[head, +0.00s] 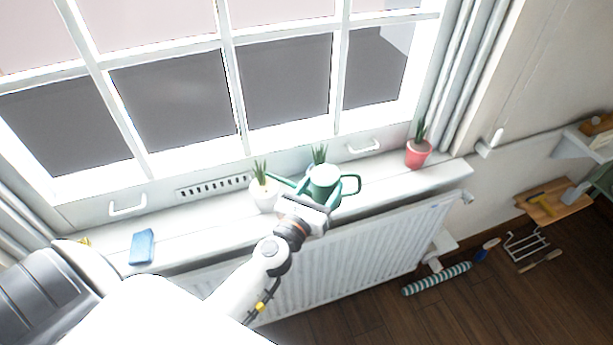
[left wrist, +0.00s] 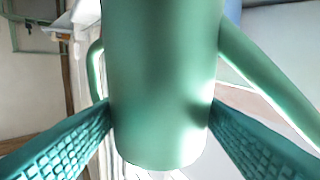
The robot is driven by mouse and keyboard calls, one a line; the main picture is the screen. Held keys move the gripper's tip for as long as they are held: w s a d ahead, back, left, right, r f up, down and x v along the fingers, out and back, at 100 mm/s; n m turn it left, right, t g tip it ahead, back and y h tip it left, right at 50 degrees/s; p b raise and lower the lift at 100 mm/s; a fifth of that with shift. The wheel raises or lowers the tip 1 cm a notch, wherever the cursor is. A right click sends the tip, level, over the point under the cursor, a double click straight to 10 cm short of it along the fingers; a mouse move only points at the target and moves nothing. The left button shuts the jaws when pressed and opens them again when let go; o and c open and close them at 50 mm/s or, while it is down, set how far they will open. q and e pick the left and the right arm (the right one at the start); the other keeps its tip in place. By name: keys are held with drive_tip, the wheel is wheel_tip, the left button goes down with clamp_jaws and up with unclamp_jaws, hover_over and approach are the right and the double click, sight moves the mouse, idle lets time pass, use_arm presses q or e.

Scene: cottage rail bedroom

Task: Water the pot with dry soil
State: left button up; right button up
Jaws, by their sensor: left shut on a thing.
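A green watering can (head: 325,187) is upright at the windowsill, its handle to the right and its spout reaching left toward the white pot. My left gripper (head: 312,203) is shut on the can's body. In the left wrist view the can (left wrist: 160,80) sits between the two teal fingers. A white pot (head: 264,196) with a spiky plant stands just left of the can. A red pot (head: 418,154) with a similar plant stands at the sill's right end. I cannot make out any pot's soil. My right gripper is out of view.
The white windowsill (head: 385,178) is clear between the can and the red pot. A blue item (head: 142,246) lies on its left part. A radiator (head: 350,250) is below. A striped roll (head: 437,279) and small tools lie on the floor at right.

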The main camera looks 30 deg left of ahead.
use_arm(q)
drive_tip(key=shift+r, duration=0.1)
idle(0.3)
drive_tip(key=shift+r+n+b, duration=0.3)
drive_tip(key=shift+r, duration=0.25)
idle(0.3)
idle(0.5)
drive_tip(key=shift+d+r+n+t+b, duration=0.1)
drive_tip(key=shift+r+n+t+b, duration=0.3)
drive_tip(key=shift+r+n+b, duration=0.25)
idle(1.2)
drive_tip(key=shift+r+n+t+y+b, duration=0.3)
drive_tip(key=shift+r+n+t+b, duration=0.25)
drive_tip(key=shift+r+n, duration=0.55)
idle(3.3)
